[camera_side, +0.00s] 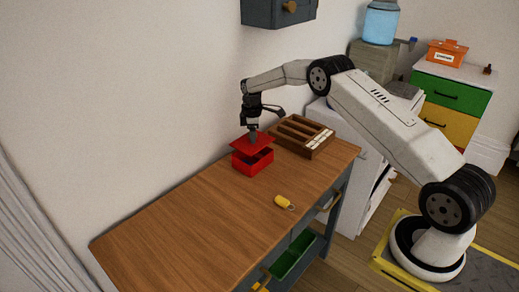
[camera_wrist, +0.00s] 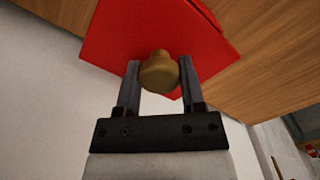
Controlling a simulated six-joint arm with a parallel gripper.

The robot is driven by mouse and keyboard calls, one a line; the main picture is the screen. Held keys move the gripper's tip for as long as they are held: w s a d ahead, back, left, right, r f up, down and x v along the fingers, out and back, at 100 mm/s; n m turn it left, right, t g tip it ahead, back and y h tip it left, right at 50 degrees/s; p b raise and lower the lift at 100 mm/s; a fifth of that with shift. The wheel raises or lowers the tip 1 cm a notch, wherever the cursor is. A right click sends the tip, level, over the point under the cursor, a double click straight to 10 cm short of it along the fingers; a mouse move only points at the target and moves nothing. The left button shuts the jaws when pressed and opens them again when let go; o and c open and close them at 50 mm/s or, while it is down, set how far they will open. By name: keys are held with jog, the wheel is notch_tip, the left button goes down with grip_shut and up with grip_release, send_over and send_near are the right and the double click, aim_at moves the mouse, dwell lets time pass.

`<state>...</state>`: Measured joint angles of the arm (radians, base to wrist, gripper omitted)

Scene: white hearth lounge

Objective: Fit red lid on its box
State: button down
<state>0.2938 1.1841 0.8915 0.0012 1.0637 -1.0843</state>
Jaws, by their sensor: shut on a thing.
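The red box (camera_side: 253,165) stands on the wooden table near its back edge by the wall. The red lid (camera_side: 246,143) is just above the box, slightly offset and tilted, with a dark gap showing at the front; I cannot tell whether its back edge touches the box. My gripper (camera_side: 253,132) is over the lid, pointing down. In the wrist view, my gripper (camera_wrist: 159,82) is shut on the lid's round brass-coloured knob (camera_wrist: 160,72), with one finger at each side. The red lid (camera_wrist: 130,35) fills the top of that view and hides most of the box.
A wooden tray with compartments (camera_side: 322,150) and white pieces stands right behind the box. A small yellow object (camera_side: 284,202) lies nearer the front edge of the table (camera_side: 190,225). The table's left part is clear. A grey wall cabinet (camera_side: 278,12) hangs above.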

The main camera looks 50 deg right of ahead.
jog(key=shift+f, duration=1.55)
jog(key=shift+f, duration=0.5)
dwell(1.5)
grip_release()
jog(key=shift+r, duration=0.2)
jog(key=shift+r, duration=3.3)
jog(key=shift+a+r, duration=0.1)
